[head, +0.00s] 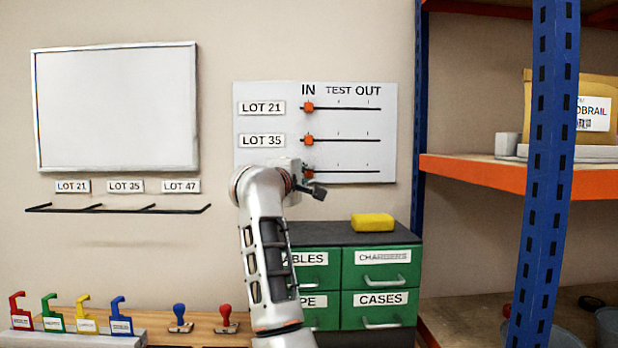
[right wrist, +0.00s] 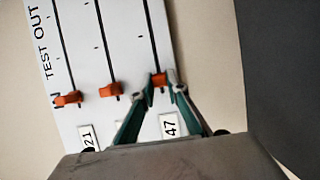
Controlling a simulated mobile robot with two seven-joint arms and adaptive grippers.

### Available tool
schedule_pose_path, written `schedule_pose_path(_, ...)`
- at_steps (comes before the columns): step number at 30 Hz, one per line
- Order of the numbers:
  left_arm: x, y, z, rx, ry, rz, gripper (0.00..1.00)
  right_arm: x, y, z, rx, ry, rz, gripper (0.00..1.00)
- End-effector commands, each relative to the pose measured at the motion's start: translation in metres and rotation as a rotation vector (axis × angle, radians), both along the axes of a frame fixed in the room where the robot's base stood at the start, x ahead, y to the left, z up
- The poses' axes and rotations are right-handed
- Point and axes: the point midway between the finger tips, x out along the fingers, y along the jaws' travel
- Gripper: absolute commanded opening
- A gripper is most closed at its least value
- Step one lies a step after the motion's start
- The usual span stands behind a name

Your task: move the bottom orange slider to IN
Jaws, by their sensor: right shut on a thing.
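The white board (head: 351,94) on the wall has three horizontal tracks under the headings IN, TEST and OUT. The bottom orange slider (head: 308,171) is at the left end of its track, under IN, partly hidden by my gripper. It also shows in the right wrist view (right wrist: 159,79), between the fingertips. My right gripper (head: 314,189) is shut on it; its green-sided fingers show in the right wrist view (right wrist: 164,84). The top slider (head: 308,107) and the middle slider (head: 308,140) are also at IN, in line with the bottom one. My left gripper is not in view.
A green drawer cabinet (head: 382,280) with a yellow block (head: 373,222) on top stands below the board. A blue and orange shelf rack (head: 545,180) stands at the right. A whiteboard (head: 117,105) hangs at the left. Coloured holders and two stamps stand at lower left.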

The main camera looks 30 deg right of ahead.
Motion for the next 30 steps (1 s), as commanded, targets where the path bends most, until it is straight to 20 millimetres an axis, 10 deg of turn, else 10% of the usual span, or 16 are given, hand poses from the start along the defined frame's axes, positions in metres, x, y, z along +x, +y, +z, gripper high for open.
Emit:
schedule_pose_path(16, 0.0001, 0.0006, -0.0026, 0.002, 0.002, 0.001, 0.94, 0.0015, 0.0029, 0.0019, -0.002, -0.003, 0.002, 0.00)
schedule_pose_path(19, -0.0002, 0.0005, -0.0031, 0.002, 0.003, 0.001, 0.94, 0.0015, 0.0029, 0.0019, -0.002, -0.003, 0.002, 0.32)
schedule_pose_path(30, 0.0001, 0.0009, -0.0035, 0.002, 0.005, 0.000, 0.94, 0.0007, 0.0013, 0.0009, 0.000, -0.001, 0.000, 0.32)
